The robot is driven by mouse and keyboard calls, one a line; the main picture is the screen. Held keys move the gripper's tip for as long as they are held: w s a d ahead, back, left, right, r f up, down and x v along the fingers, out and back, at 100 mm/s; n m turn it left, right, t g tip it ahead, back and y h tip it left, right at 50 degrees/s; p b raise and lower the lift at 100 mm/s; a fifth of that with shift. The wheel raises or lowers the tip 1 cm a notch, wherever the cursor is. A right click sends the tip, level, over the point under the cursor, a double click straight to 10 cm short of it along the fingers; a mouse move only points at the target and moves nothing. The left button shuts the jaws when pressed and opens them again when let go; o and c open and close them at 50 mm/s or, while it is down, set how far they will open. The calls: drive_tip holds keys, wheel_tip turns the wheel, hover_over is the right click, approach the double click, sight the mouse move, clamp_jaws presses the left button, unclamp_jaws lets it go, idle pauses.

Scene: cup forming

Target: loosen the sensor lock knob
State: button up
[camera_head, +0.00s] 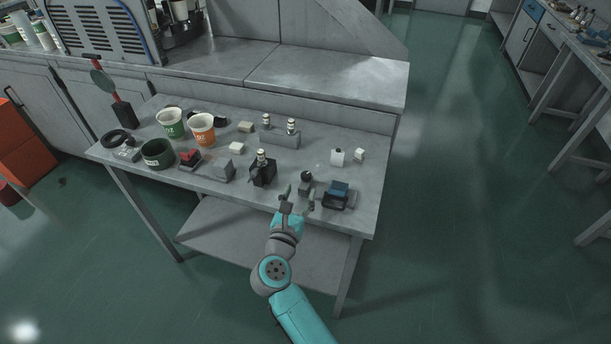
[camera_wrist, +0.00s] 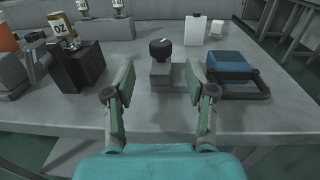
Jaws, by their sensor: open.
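The lock knob (camera_wrist: 160,49) is black and round with a small pale mark, and sits on a small grey block (camera_wrist: 161,77) on the table. In the head view the knob (camera_head: 306,175) stands near the table's front edge. My gripper (camera_wrist: 157,84) is open and empty. Its two fingers are spread left and right of the block in the wrist view, with the knob beyond them and not between the tips. In the head view my gripper (camera_head: 300,193) is at the front edge, just short of the knob.
A blue-topped dark device (camera_wrist: 230,72) stands close right of the block. A black holder with a bottle (camera_wrist: 75,62) stands to the left. A white container (camera_wrist: 194,29) stands behind. Cups (camera_head: 202,131) and small parts fill the table's left half.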

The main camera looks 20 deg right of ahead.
sight(305, 180)
drive_tip(key=x, duration=0.7)
drive_tip(key=shift+d, duration=0.1)
clamp_jaws()
